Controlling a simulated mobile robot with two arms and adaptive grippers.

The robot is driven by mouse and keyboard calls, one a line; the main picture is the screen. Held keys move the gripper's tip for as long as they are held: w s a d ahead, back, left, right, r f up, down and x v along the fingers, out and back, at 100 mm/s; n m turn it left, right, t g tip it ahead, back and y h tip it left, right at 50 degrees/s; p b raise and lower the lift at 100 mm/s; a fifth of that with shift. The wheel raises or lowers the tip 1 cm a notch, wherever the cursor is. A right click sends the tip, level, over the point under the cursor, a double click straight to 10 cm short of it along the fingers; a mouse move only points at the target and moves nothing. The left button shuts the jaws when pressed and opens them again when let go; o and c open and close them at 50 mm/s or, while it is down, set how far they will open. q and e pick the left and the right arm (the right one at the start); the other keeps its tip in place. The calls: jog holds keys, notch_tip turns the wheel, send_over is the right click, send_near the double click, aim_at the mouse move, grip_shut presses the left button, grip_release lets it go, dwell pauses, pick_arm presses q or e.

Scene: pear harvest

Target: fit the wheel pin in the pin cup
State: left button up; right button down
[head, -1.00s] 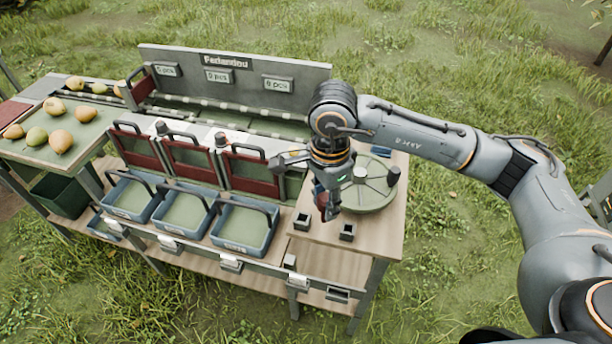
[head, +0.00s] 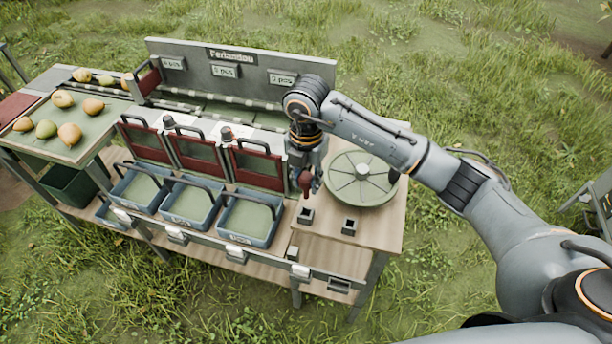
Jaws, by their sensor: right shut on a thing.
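My right gripper (head: 305,178) points down at the left of the wheel and is shut on a small dark red piece, which I take to be the wheel pin (head: 306,183). The pin hangs above the table, just over the left of two small dark square cups (head: 305,216). A gap shows between the pin and this cup. The second cup (head: 348,227) stands to its right and looks empty. The green round wheel (head: 362,190) lies flat on the wooden table. The fingertips are small and partly hidden. My left gripper is not in view.
Blue crates (head: 250,243) stand along the bench front, left of the cups. Red-framed gates (head: 258,166) rise behind them. A dark knob (head: 394,176) stands at the wheel's right edge. Pears (head: 70,134) lie on the far left tray. The table front near the cups is clear.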

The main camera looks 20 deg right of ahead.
aim_at(306, 198)
jog(key=shift+m, duration=0.3)
jog(key=shift+f, duration=0.35)
jog(key=shift+f+b, duration=1.7)
jog(key=shift+f, duration=0.45)
jog(key=shift+f, duration=0.2)
jog(key=shift+f+b, duration=0.85)
jog(key=shift+b, duration=0.05)
jog(key=shift+f, duration=0.25)
jog(key=shift+f+b, duration=0.55)
jog(key=shift+f, duration=0.3)
jog(key=shift+f+b, duration=0.3)
jog(key=shift+b, duration=0.2)
